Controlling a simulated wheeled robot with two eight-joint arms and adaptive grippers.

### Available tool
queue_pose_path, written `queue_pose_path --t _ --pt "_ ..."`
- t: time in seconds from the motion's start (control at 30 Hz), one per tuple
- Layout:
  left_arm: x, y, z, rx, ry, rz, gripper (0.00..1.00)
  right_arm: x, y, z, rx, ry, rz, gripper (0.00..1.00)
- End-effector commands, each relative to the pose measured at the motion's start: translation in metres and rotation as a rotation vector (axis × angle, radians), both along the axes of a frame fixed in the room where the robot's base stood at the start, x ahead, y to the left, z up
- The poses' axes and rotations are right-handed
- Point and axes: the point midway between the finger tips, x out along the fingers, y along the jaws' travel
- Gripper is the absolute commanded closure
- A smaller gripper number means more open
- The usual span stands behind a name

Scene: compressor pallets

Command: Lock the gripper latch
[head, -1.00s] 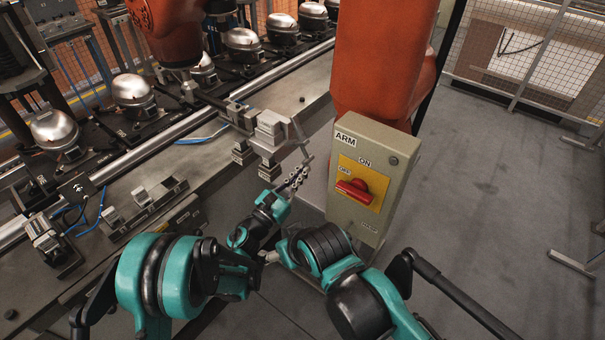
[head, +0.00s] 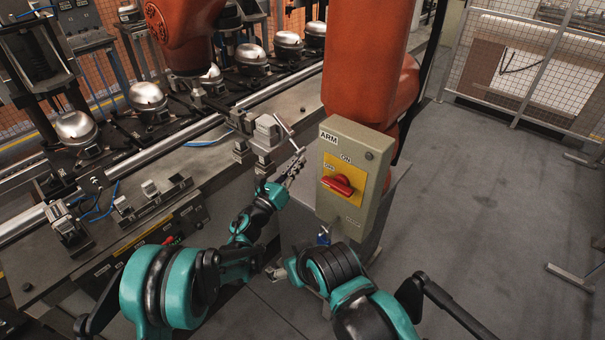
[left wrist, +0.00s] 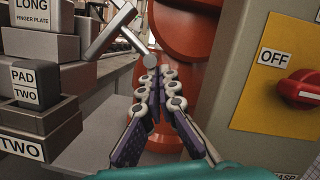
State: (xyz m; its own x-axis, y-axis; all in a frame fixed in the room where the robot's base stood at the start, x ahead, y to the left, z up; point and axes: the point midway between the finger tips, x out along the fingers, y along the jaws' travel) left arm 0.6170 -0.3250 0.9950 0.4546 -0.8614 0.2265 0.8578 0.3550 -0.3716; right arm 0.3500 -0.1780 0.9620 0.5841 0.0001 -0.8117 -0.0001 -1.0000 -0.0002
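The gripper latch appears to be the thin grey metal lever (head: 285,125) beside the stacked grey blocks (head: 267,130) at the bench edge. In the left wrist view the lever (left wrist: 110,31) slants down at the top, its round end (left wrist: 151,61) just beyond my fingertips. My left gripper (head: 298,160) is just below the lever's lower end in the head view. In the left wrist view its two fingers (left wrist: 160,82) are apart with a narrow gap, and nothing shows between them. I cannot tell whether a fingertip touches the lever.
A grey-green switch box (head: 355,165) labelled ARM, its red knob (head: 338,185) by OFF, stands close right of my left gripper. An orange robot column (head: 365,65) rises behind. Blocks labelled PAD TWO (left wrist: 35,95) are at left. Open floor (head: 480,200) lies right.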

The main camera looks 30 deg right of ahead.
Motion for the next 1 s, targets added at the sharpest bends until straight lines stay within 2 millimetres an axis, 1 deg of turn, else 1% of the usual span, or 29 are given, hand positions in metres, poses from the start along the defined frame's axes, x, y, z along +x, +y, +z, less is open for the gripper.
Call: queue_pose_path --t 0.03,0.3,0.6,1.0 --pt "0.001 0.0 0.006 -0.016 0.039 0.0 1.0 0.0 0.0 0.004 0.0 0.0 0.0 0.18" --pt "0.002 0.0 0.029 -0.111 0.27 -0.001 1.0 0.0 0.0 0.015 0.0 0.0 0.0 0.18" --pt "0.007 0.002 0.047 -0.195 0.47 -0.001 1.0 0.0 0.0 0.023 0.0 0.0 0.0 0.18" --pt "0.011 0.004 0.056 -0.196 0.473 -0.001 1.0 0.0 0.0 0.027 0.0 0.0 0.0 0.18"
